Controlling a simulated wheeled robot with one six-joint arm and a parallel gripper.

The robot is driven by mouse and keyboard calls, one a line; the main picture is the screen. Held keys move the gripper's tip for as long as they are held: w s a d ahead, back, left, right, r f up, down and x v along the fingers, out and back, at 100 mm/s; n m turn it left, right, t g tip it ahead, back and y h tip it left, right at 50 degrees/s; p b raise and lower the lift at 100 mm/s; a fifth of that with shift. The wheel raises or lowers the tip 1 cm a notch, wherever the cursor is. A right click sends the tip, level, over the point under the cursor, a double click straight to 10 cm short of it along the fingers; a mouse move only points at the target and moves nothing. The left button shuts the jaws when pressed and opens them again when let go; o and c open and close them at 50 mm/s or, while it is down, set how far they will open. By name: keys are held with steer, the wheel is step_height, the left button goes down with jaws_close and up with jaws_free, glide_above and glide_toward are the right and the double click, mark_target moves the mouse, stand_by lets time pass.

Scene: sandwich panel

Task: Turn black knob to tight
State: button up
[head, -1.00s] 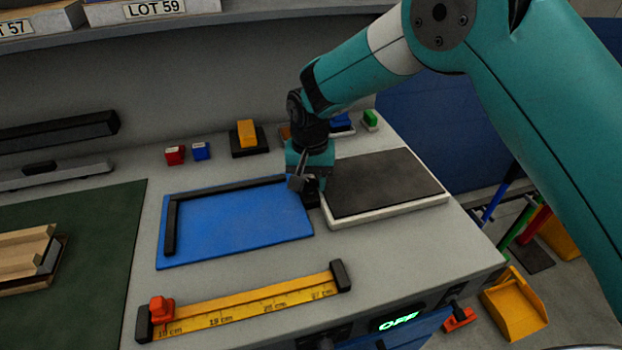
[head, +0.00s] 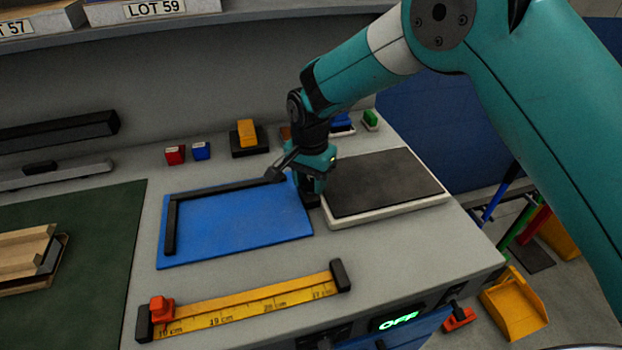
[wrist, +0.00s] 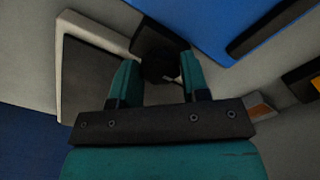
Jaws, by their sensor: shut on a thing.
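The black knob (wrist: 158,68) sits on a dark block between the blue plate (head: 240,228) and the white-edged dark pad (head: 385,185). In the wrist view it lies between the two teal fingers. My gripper (wrist: 157,77) is shut on the knob, pointing down at it; it also shows in the head view (head: 311,188). In the head view the gripper mostly hides the knob, with only dark parts showing beneath the fingers. I cannot read any mark for tight.
A black L-shaped fence (head: 170,225) lies on the blue plate, close to my gripper. A yellow ruler (head: 245,305) with an orange slider (head: 161,308) lies at the front. Small red (head: 175,155) and blue (head: 201,151) blocks stand behind. A display (head: 398,321) reads OFF.

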mark_target(311, 182)
steer(key=shift+w+r, duration=0.15)
steer(key=o, duration=0.8)
steer(key=shift+c, duration=0.2)
steer(key=shift+o, duration=0.8)
step_height(311, 182, up, 17)
steer(key=b, duration=0.1)
steer(key=shift+r+b, duration=0.15)
steer(key=shift+b, duration=0.25)
